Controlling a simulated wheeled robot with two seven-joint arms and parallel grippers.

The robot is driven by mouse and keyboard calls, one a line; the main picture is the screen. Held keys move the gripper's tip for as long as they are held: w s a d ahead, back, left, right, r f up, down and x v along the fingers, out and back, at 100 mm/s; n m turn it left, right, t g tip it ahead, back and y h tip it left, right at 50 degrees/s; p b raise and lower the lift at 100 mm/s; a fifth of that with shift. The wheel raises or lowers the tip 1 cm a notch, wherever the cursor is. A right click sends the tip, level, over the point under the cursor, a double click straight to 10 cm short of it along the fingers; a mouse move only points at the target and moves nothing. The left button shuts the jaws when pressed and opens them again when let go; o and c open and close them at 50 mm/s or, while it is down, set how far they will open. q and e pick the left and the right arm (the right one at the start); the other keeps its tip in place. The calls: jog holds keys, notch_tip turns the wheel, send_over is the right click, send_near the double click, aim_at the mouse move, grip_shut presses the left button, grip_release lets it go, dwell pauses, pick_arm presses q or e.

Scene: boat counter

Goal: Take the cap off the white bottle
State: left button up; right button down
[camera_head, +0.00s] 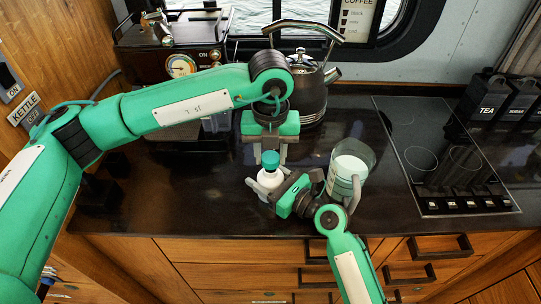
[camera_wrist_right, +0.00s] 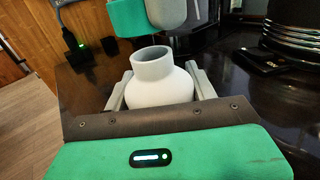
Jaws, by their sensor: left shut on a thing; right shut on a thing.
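The white bottle (camera_head: 269,180) stands near the counter's front edge, between the fingers of my right gripper (camera_head: 266,184). In the right wrist view the bottle (camera_wrist_right: 160,86) is upright, its grey-white mouth open and bare. My right gripper is shut on its body, a finger on each side. The teal cap (camera_head: 270,159) is above the bottle, held in my left gripper (camera_head: 270,155), which points down from above. In the right wrist view a teal shape (camera_wrist_right: 125,18), seemingly the cap, shows at the top beside a grey finger, apart from the bottle's mouth.
A glass jug (camera_head: 351,168) with pale contents stands just right of my right gripper. A dark kettle (camera_head: 309,88) stands behind my left gripper. A coffee machine (camera_head: 180,55) is at the back left, a hob (camera_head: 440,150) at the right. The front left counter is clear.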

pick_arm(q)
jog(key=shift+r, duration=1.45)
pick_arm(e)
jog(key=shift+c, duration=2)
grip_release()
